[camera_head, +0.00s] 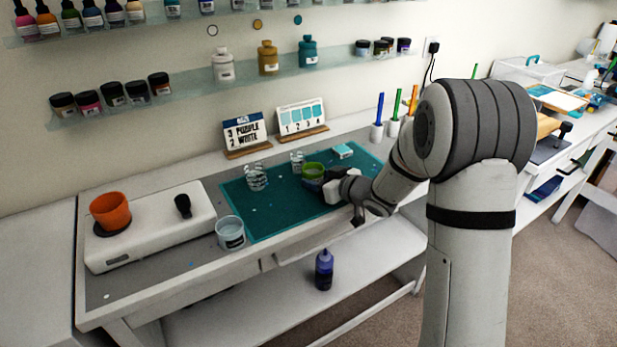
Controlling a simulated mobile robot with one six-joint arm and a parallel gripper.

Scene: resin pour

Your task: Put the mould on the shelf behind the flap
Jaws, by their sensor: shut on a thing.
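I cannot make out a shelf with a flap in this view.
An orange cup (111,210) sits on a white hot plate (150,236) at left. Sign cards (245,130) stand behind. A purple bottle (324,270) stands on the lower shelf (272,305).

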